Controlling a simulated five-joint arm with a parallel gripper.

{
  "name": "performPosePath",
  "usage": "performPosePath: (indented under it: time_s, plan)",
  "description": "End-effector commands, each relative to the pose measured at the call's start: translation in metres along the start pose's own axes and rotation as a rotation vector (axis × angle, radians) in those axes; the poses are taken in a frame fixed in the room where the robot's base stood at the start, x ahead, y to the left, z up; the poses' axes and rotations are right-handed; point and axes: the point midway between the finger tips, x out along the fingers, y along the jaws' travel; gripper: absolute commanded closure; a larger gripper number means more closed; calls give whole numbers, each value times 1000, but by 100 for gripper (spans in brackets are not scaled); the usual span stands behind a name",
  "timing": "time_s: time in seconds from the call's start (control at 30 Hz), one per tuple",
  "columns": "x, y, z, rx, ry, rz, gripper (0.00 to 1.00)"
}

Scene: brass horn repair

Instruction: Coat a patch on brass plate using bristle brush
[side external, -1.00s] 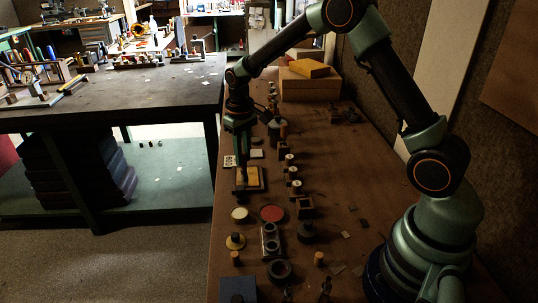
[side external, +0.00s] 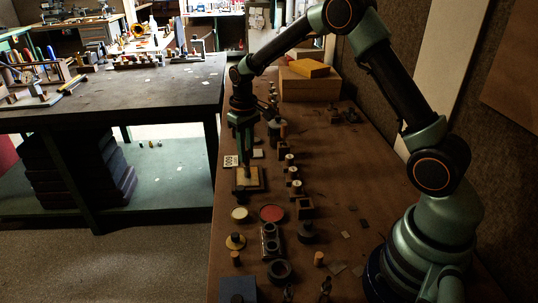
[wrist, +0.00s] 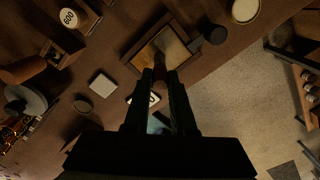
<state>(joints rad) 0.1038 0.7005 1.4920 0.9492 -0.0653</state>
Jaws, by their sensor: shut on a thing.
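The brass plate (side external: 254,186) lies flat in a dark frame near the bench's left edge in the side view. My gripper (side external: 247,166) points down over the plate. In the wrist view my gripper (wrist: 160,76) is shut on a small brownish thing, which I take for the bristle brush (wrist: 160,84). The brush is mostly hidden by the fingers. I cannot tell whether its bristles touch the plate.
A card with a printed number (side external: 231,161) lies left of the plate. A cream disc (side external: 239,213) and a red disc (side external: 272,213) lie nearer the camera. Several small posts and blocks (side external: 293,172) stand to the right.

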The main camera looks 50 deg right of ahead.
Motion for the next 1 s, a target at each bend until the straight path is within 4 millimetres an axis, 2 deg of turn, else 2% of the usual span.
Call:
performPosePath:
  time_s: [0.53, 0.63, 1.0]
  plan:
    - [1, 35, -35, 2, -1, 0, 100]
    - [0, 38, -27, -1, 0, 0, 100]
    - [0, 13, -2, -2, -1, 0, 100]
